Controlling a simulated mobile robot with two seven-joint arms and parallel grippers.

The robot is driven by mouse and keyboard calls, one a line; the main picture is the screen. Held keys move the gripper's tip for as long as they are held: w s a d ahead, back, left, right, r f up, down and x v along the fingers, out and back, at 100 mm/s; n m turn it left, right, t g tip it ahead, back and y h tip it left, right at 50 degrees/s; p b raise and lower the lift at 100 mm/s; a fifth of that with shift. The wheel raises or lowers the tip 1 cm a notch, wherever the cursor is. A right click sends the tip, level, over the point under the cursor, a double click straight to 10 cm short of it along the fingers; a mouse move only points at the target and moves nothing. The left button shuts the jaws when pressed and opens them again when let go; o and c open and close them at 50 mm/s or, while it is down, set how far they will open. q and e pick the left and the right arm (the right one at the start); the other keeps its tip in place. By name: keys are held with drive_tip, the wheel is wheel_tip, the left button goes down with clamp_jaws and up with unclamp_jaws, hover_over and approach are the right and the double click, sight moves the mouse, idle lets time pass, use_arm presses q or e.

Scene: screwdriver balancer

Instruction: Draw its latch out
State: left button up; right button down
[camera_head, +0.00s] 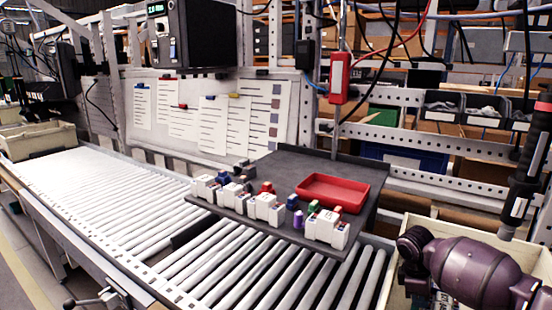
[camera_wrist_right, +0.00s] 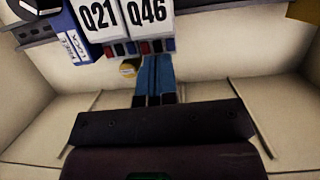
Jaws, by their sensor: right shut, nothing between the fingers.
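My right gripper (camera_wrist_right: 155,60) shows in the right wrist view as two slim blue fingers pressed together, with nothing between them. Their tips are just below two white modules labelled Q21 (camera_wrist_right: 98,18) and Q46 (camera_wrist_right: 146,15), which have red, blue and dark parts along their lower edge. I cannot tell whether the tips touch them. A blue module (camera_wrist_right: 72,35) stands left of Q21. I cannot make out a latch clearly. In the head view my purple right arm is at lower right; its fingertips are hidden. My left gripper is not seen.
A beige bin (camera_head: 394,300) lies under my right arm. A dark screwdriver (camera_head: 524,165) hangs at the right. White modules (camera_head: 265,208) and a red tray (camera_head: 333,190) rest on a dark board (camera_head: 300,162) over the roller conveyor (camera_head: 110,205), whose left part is clear.

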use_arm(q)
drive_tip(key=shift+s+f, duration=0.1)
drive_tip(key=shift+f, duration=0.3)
use_arm(e)
drive_tip(key=f, duration=0.1)
drive_tip(key=s+f, duration=0.1)
drive_tip(key=f, duration=0.1)
drive_tip(key=shift+s+d+g, duration=0.15)
drive_tip(key=shift+s+g, duration=0.1)
drive_tip(key=shift+g, duration=0.05)
drive_tip(key=r, duration=0.1)
drive_tip(key=r+p, duration=0.2)
drive_tip(key=shift+w+d, duration=0.15)
drive_tip(key=shift+w, duration=0.1)
use_arm(q)
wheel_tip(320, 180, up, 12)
drive_tip(key=p, duration=1.2)
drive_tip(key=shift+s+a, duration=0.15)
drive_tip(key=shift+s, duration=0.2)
use_arm(e)
wheel_tip(320, 180, up, 16)
drive_tip(key=shift+w, duration=0.2)
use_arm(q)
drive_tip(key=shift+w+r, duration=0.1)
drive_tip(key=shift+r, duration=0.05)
use_arm(e)
drive_tip(key=shift+d+f, duration=0.1)
